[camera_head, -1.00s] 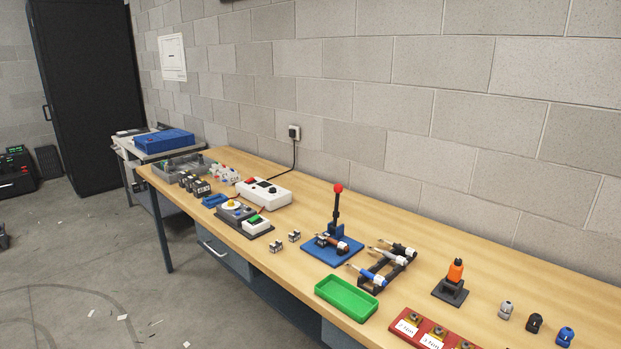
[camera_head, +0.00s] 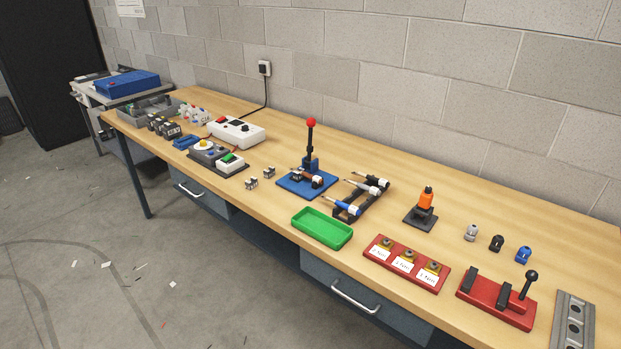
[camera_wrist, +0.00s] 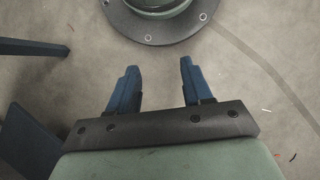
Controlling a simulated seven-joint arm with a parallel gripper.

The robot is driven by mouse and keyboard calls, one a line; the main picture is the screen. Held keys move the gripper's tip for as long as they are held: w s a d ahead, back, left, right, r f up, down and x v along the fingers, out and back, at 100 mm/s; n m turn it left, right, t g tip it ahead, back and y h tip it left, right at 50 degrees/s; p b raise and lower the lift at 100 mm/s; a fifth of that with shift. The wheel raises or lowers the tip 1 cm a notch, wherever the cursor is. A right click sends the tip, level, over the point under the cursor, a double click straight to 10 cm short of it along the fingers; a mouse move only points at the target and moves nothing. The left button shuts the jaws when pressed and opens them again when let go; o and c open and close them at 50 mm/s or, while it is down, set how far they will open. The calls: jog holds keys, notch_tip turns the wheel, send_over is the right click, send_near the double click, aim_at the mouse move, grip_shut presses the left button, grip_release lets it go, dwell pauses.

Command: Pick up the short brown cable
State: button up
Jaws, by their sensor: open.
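I cannot make out the short brown cable for sure. A thin reddish-brown lead shows between the white box (camera_head: 237,132) and the dark grey unit (camera_head: 217,156) on the bench; its length is too small to judge. My gripper (camera_wrist: 156,78) shows only in the wrist view. Its two blue fingers are apart with nothing between them, above the concrete floor. It is away from the bench top. The head view does not show it.
The long wooden bench (camera_head: 400,270) runs along the block wall. On it stand a blue press (camera_head: 293,184), a rack of drivers (camera_head: 350,208), a green tray (camera_head: 322,229), a red socket block (camera_head: 378,253) and a red lever fixture (camera_head: 490,300).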

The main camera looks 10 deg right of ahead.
jog(key=w+a+r+n+t, duration=0.15)
jog(key=w+a+r, duration=0.3)
jog(key=w, duration=0.65)
jog(key=w+a+r+n+t, duration=0.1)
jog(key=w+a+r+t, duration=0.3)
jog(key=w, duration=0.7)
jog(key=w+a+r+n+g, duration=0.1)
jog(key=w+a+r, duration=0.35)
jog(key=w, duration=0.75)
jog(key=w+a+r+n+t, duration=0.1)
jog(key=w+a+r+t, duration=0.2)
jog(key=w+a+r, duration=0.75)
jog(key=w+a+r+n+t, duration=0.1)
jog(key=w+a+r+t, duration=0.1)
jog(key=w+a+r, duration=0.9)
notch_tip(320, 180, up, 26)
jog(key=n+y, duration=0.2)
jog(key=n, duration=0.1)
send_over(310, 175)
jog(key=s+d, duration=0.2)
jog(key=s, duration=0.4)
jog(key=shift+t, duration=0.35)
jog(key=x, duration=1.3)
jog(key=shift+w+f, duration=0.1)
jog(key=shift+w, duration=0.05)
